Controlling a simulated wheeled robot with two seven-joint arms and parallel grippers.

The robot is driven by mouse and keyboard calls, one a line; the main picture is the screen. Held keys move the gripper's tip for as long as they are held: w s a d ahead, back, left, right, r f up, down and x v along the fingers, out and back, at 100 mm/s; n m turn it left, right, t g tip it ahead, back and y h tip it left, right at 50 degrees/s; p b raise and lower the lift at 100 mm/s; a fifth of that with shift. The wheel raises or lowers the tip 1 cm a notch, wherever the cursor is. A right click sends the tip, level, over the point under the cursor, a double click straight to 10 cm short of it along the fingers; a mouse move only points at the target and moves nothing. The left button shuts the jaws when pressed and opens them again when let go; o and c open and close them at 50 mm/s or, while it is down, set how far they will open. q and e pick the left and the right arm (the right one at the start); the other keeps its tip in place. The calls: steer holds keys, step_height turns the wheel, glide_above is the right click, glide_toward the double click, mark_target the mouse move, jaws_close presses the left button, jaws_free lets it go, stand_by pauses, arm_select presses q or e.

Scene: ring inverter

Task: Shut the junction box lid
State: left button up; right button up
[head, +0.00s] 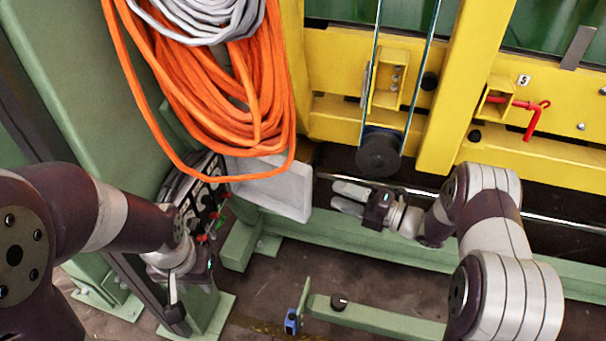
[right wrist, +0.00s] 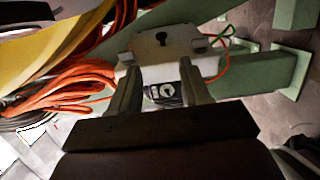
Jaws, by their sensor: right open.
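The grey lid (head: 280,190) stands swung out from the junction box (head: 205,190) on the green post, so the box's wired inside shows. My right gripper (head: 346,198) is open and empty, to the right of the lid with its fingers pointing toward it and a gap between. In the right wrist view a pale grey panel with a dark keyhole shape (right wrist: 165,42) lies ahead of the open fingers; I cannot tell whether it is the lid or the box. My left gripper (head: 174,293) hangs below the box, its fingers pointing down; its opening is unclear.
Orange cable coils (head: 225,100) hang just above the box and lid, with a grey coil (head: 212,15) on top. A yellow frame (head: 450,100) with a red handle (head: 530,112) stands behind. A green floor beam (head: 380,240) runs below my right gripper.

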mark_target(297, 180)
steer(key=b+x, duration=0.1)
steer(key=x, duration=0.2)
steer(key=b+x, duration=0.2)
steer(key=x, duration=0.2)
steer(key=b+x, duration=0.2)
steer(key=x, duration=0.2)
steer(key=shift+w+f, duration=0.1)
steer(key=shift+f, duration=0.25)
steer(key=shift+w+a+r, duration=0.2)
steer(key=shift+w+a, duration=0.1)
steer(key=shift+a, duration=0.25)
jaws_close()
